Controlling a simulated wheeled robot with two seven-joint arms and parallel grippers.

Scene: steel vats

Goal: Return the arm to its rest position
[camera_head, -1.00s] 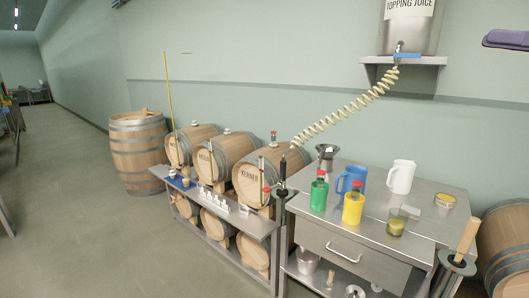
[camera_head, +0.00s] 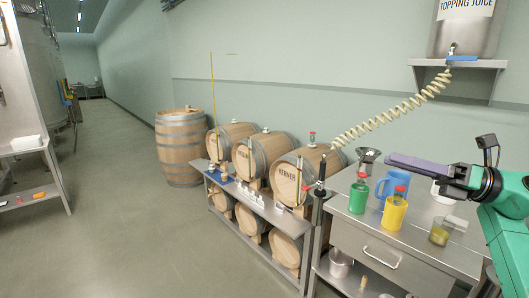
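My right arm (camera_head: 505,205), green with a black wrist, comes in from the right edge. Its gripper (camera_head: 392,160), with long purple fingers, points left above the steel table (camera_head: 350,237). The fingers are seen side-on as one bar, so the gap between them is hidden. No object shows in them. The gripper covers part of the white jug (camera_head: 440,195) in the view. My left gripper is not in view.
A coiled hose (camera_head: 390,115) hangs behind. Barrels (camera_head: 250,155) stand left; the floor (camera_head: 120,210) there is clear.

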